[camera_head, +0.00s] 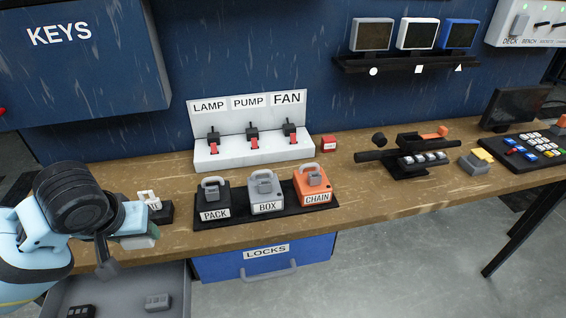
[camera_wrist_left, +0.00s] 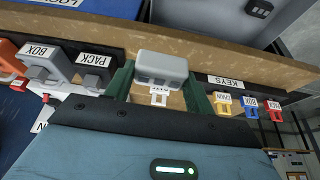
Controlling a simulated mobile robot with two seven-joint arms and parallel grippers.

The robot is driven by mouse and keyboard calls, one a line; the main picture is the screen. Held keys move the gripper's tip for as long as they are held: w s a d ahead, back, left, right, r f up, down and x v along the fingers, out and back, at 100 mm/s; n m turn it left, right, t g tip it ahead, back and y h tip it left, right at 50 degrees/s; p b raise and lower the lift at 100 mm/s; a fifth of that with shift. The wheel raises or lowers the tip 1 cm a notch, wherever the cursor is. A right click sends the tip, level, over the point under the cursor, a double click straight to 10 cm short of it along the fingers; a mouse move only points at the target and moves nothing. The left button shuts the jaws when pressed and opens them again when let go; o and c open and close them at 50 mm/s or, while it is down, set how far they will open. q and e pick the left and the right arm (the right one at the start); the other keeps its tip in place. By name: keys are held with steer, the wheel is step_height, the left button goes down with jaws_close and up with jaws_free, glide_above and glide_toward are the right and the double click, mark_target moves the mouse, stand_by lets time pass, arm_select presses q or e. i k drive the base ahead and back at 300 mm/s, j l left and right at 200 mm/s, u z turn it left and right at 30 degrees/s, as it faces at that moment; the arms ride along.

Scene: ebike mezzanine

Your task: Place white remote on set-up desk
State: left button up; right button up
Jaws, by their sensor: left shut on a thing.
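My left gripper (camera_head: 142,228) comes in from the left, over the front edge of the wooden workbench (camera_head: 360,192), above the open drawer (camera_head: 116,284). In the left wrist view its green fingers (camera_wrist_left: 161,92) are shut on a pale grey-white block, the white remote (camera_wrist_left: 161,68). In the head view the remote is mostly hidden by the gripper. A light grey remote (camera_head: 157,302) and a black remote (camera_head: 80,312) lie apart in the drawer. No desk marked as the set-up desk is readable. My right gripper is not in view.
PACK, BOX and CHAIN padlocks stand on a black tray (camera_head: 236,222) near the front edge. Behind them is a LAMP, PUMP, FAN switch panel (camera_head: 252,150). A key holder (camera_head: 165,213) is close to my gripper. The blue LOCKS drawer (camera_head: 266,262) is below.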

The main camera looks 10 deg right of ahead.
mark_target(369, 197)
steer(key=z, duration=1.25)
steer(key=l+z, duration=0.15)
steer(key=z, duration=0.15)
steer(key=i+l, duration=0.1)
steer(key=l, duration=0.2)
steer(key=i+l, duration=0.15)
steer(key=l, duration=0.1)
